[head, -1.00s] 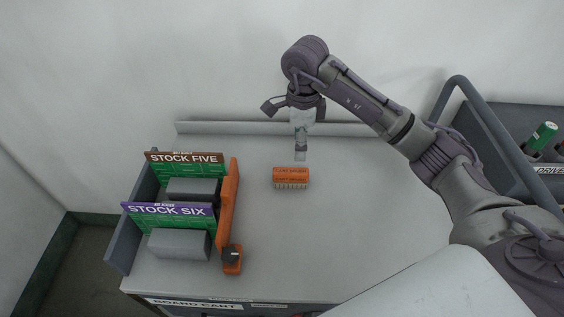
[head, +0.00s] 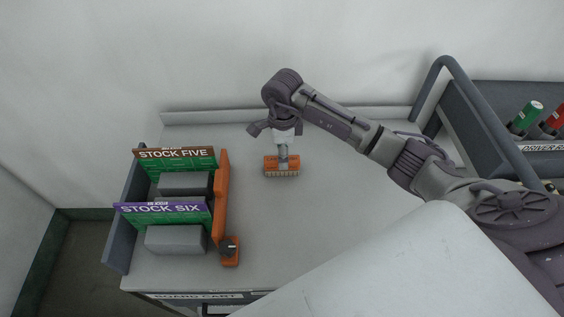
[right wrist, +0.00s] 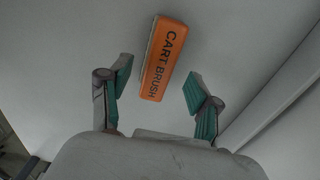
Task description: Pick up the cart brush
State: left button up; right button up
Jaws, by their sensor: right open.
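The cart brush (head: 271,166) is a small orange block with pale bristles, lying on the grey cart top. Its lettering "CART BRUSH" is readable in the right wrist view (right wrist: 164,60). My right gripper (head: 283,161) is over the brush in the head view and hides part of its middle. In the right wrist view the gripper (right wrist: 158,88) is open, with its green-padded fingers apart on either side of the brush's near end. Clear gaps show between fingers and brush. My left gripper is not in view.
A low lip (head: 350,114) runs along the back. The cart top right of the brush is clear.

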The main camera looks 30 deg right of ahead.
notch_tip(320, 180, down, 2)
jog(key=shift+a+f, duration=0.1)
jog(key=shift+f, duration=0.5)
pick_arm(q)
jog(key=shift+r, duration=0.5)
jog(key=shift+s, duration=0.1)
pick_arm(e)
jog(key=shift+c, duration=0.3)
jog(key=shift+c, duration=1.3)
grip_shut()
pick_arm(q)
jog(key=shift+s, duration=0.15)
pick_arm(e)
jog(key=shift+r, duration=0.1)
